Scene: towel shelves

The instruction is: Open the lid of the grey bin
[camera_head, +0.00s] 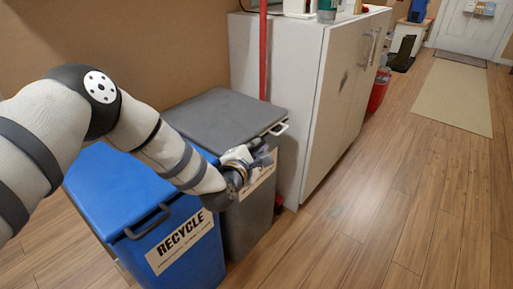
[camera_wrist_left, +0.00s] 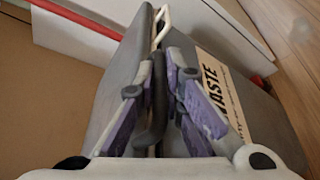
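The grey bin (camera_head: 245,222) stands between the blue recycle bin and the white cabinet. Its grey lid (camera_head: 212,112) lies shut, with a pale handle (camera_head: 278,129) at the far front corner. My left gripper (camera_head: 262,157) is at the upper front of the grey bin, just below the lid's front edge. In the left wrist view its two purple-padded fingers (camera_wrist_left: 160,88) are apart, with a dark edge or bar between them. I cannot tell whether they touch it. The handle (camera_wrist_left: 161,26) shows beyond the fingertips, and the WASTE label (camera_wrist_left: 222,90) is to the right. My right gripper is not in view.
The blue bin (camera_head: 110,187) with a RECYCLE label stands close on the left, under my left arm. The white cabinet (camera_head: 330,100) stands close behind the grey bin. A red bin (camera_head: 379,90) is farther back. The wooden floor (camera_head: 390,215) at right is clear.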

